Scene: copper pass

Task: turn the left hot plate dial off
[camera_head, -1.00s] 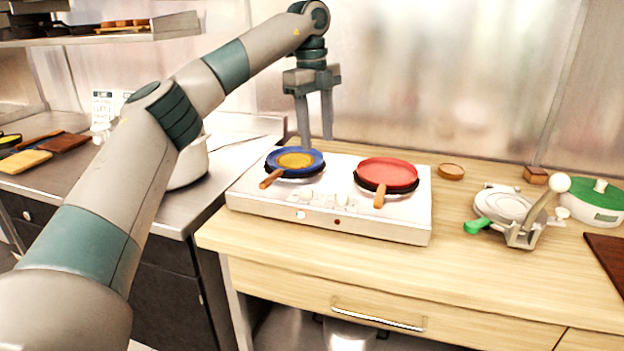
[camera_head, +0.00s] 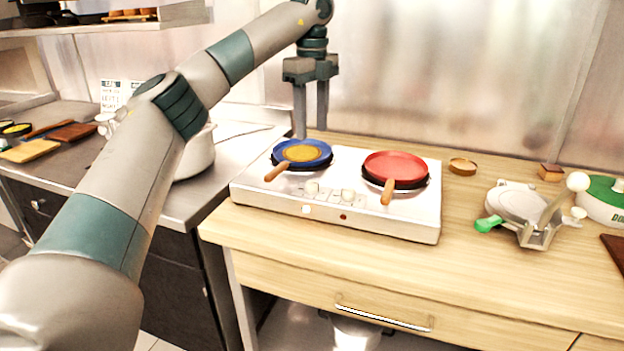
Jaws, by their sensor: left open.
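The white hot plate (camera_head: 262,201) stands on the wooden counter. Its left dial (camera_head: 312,188) is a small whitish knob on the top front, with the right dial (camera_head: 347,195) beside it. Their exact angles are too small to read. A blue pan (camera_head: 319,147) with yellowish contents sits on the left burner and a red pan (camera_head: 395,165) on the right. My left gripper (camera_head: 311,132) is open and empty, fingers pointing down behind the blue pan, apart from the dials. My right gripper is out of view.
The pan handles (camera_head: 278,172) and (camera_head: 388,192) reach toward the front near the dials. A white press with a green handle (camera_head: 488,224) and a green-lidded pot (camera_head: 602,205) stand right. A white pot (camera_head: 197,155) is left. The counter front is clear.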

